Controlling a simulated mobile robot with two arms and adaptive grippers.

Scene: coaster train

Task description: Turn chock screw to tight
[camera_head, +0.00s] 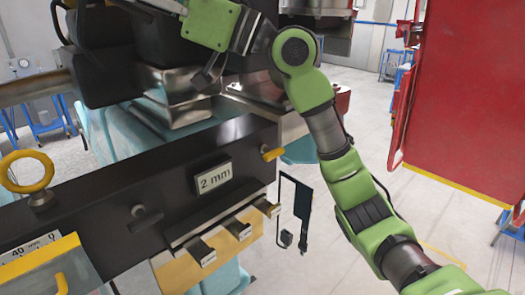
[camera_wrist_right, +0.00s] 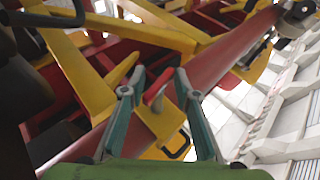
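In the right wrist view, my right gripper (camera_wrist_right: 160,75) has its two teal-grey fingers apart. In the head view, my green right arm (camera_head: 345,180) rises from the lower right towards the top middle. My left gripper is in neither view.
A black bar with a "2 mm" plate (camera_head: 213,177) crosses the head view, with a yellow ring (camera_head: 27,172) at its left. A red panel (camera_head: 465,95) stands at right.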

